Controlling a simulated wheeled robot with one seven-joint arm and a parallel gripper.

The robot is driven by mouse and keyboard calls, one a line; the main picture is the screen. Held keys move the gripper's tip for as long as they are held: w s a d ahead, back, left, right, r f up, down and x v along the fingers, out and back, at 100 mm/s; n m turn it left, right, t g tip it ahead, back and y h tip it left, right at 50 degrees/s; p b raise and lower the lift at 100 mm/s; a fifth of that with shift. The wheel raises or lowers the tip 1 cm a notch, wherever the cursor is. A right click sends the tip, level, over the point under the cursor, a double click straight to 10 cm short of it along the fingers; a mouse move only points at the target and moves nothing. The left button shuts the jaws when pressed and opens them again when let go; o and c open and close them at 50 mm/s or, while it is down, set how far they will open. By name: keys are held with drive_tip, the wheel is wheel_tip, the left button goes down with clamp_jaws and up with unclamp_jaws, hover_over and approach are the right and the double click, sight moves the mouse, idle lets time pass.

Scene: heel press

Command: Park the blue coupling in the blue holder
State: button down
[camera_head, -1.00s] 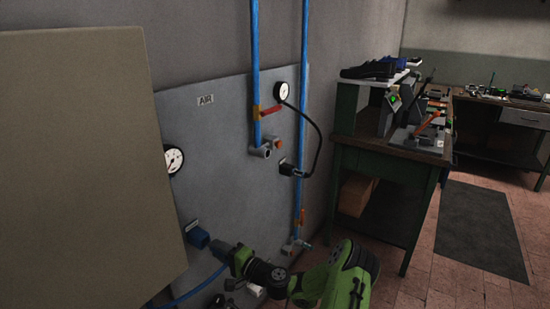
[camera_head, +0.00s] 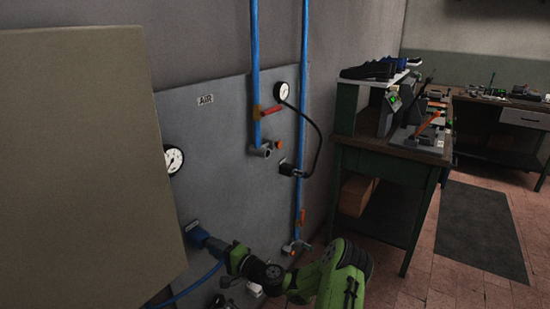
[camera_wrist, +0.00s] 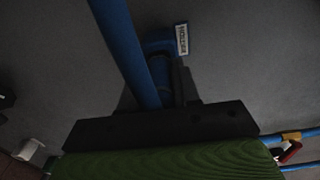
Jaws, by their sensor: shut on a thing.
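The blue holder (camera_head: 197,234) is fixed low on the grey wall panel, under a small label. My gripper (camera_head: 222,252) is right in front of it, shut on the blue coupling (camera_head: 213,246), with the arm reaching in from the right. In the wrist view the coupling (camera_wrist: 162,78) is lined up with the holder (camera_wrist: 160,45) and meets it, with no clear gap. How deep it sits inside cannot be told. The dark jaws (camera_wrist: 165,115) hide the coupling's rear part.
A blue hose (camera_wrist: 122,45) runs from the coupling past the jaws. A large beige panel (camera_head: 85,160) stands close on the left. A green workbench (camera_head: 390,165) stands further right.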

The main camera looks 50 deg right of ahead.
drive_tip(key=shift+w, duration=0.7)
drive_tip(key=c, duration=0.7)
unclamp_jaws()
drive_tip(key=shift+c, duration=0.2)
drive_tip(key=s+d+p, duration=0.1)
drive_tip(key=s+p, duration=0.1)
drive_tip(key=s, duration=1.3)
drive_tip(key=shift+s+d, duration=0.25)
drive_tip(key=shift+s, duration=0.15)
